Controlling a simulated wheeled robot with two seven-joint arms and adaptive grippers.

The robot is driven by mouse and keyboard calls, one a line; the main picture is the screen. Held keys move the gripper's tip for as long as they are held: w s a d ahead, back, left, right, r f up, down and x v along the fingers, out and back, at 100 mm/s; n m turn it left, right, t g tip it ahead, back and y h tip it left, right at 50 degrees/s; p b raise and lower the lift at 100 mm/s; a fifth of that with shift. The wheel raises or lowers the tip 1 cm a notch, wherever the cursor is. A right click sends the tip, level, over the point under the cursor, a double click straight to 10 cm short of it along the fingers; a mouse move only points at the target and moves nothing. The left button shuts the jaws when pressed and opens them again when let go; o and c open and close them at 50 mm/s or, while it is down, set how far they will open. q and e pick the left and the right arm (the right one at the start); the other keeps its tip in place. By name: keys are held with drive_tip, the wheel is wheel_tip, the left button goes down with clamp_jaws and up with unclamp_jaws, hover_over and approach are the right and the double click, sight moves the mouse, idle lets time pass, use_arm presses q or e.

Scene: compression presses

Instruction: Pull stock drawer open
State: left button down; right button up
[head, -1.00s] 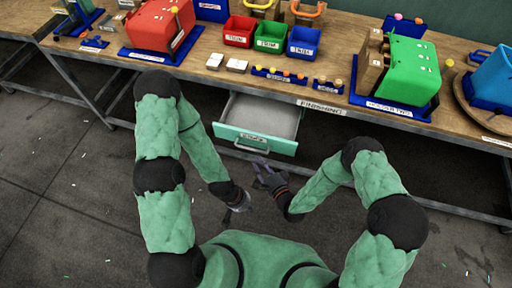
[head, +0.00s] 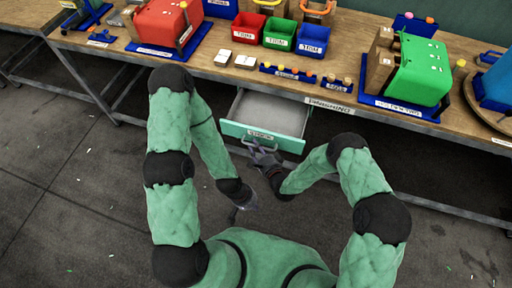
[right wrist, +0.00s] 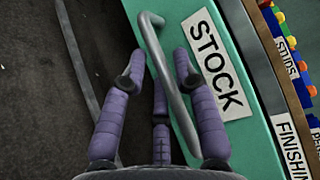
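The stock drawer (head: 265,106) stands partly open under the workbench, with its grey inside showing. Its teal front has a "STOCK" label, which reads clearly in the right wrist view (right wrist: 216,64), and a grey bar handle (right wrist: 165,75). My right gripper (head: 262,153) is at the handle. In the right wrist view its purple fingers (right wrist: 157,72) are spread on both sides of the bar, with visible gaps; firm contact cannot be made out. My left gripper (head: 243,203) hangs low, apart from the drawer, too small and dark to read.
The bench (head: 215,65) carries red, green and blue bins (head: 279,33), a red press (head: 167,25) and a green press (head: 424,70). A "FINISHING" label (head: 329,105) is on the bench edge. A lower rail runs under the bench.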

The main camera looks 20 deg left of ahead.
drive_tip(key=shift+w+a, duration=0.2)
clamp_jaws()
drive_tip(key=s, duration=0.6)
drive_tip(key=shift+a, duration=0.1)
unclamp_jaws()
drive_tip(key=shift+w, duration=0.1)
